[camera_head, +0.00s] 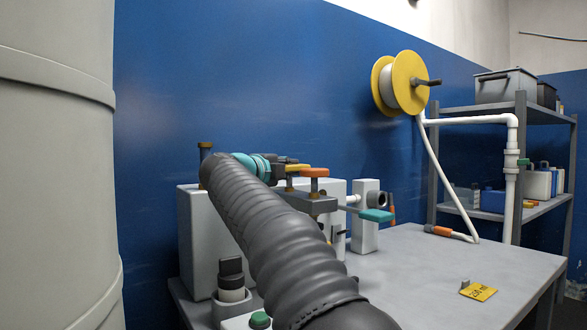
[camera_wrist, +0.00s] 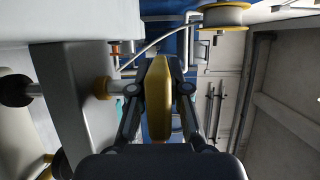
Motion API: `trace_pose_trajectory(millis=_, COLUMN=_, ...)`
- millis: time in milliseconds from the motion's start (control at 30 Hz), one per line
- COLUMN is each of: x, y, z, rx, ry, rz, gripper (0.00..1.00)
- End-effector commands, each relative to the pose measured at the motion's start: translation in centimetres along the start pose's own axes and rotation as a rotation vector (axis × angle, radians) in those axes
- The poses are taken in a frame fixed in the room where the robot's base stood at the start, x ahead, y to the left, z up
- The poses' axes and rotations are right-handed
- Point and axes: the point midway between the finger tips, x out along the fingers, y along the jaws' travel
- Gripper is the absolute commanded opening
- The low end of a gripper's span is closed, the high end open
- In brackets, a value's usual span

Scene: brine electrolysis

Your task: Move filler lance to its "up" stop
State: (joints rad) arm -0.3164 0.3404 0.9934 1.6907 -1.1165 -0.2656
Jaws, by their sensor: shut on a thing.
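In the wrist view my gripper (camera_wrist: 163,85) is shut on a long yellow handle (camera_wrist: 160,110), with one dark finger on each side. The handle appears to belong to the filler lance, but how it joins the lance is hidden. In the head view my gripper (camera_head: 278,160) is partly hidden by my dark, ribbed arm, above the pale machine on the bench. A yellow piece (camera_head: 296,167) shows at its tip. An orange knob (camera_head: 314,173) on a dark bracket sits just to its right. Whether the lance is at a stop cannot be told.
A yellow reel (camera_head: 405,83) hangs on the blue wall. Shelves (camera_head: 540,205) stand at right.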

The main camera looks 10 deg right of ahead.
Motion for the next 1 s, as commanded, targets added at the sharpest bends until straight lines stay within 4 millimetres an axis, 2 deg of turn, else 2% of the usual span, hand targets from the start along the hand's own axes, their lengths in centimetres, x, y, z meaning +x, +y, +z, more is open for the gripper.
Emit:
trace_pose_trajectory(millis=33, x=0.0, y=-1.2, z=0.0, rx=0.000, ry=0.000, rz=-0.002, gripper=0.00)
trace_pose_trajectory(millis=300, x=0.0, y=-4.2, z=-0.1, rx=0.001, ry=0.000, rz=-0.002, gripper=0.00)
trace_pose_trajectory(millis=667, x=0.0, y=-4.3, z=-0.1, rx=0.003, ry=-0.002, rz=-0.008, gripper=0.00)
trace_pose_trajectory(millis=700, x=0.0, y=-4.4, z=-0.1, rx=0.003, ry=-0.002, rz=-0.008, gripper=0.24)
trace_pose_trajectory(millis=767, x=0.0, y=-4.4, z=-0.1, rx=0.003, ry=-0.001, rz=-0.008, gripper=0.39)
trace_pose_trajectory(millis=800, x=0.0, y=-4.4, z=-0.1, rx=0.003, ry=-0.001, rz=-0.008, gripper=0.42)
trace_pose_trajectory(millis=1000, x=-0.1, y=-4.2, z=0.0, rx=0.002, ry=-0.002, rz=-0.004, gripper=0.42)
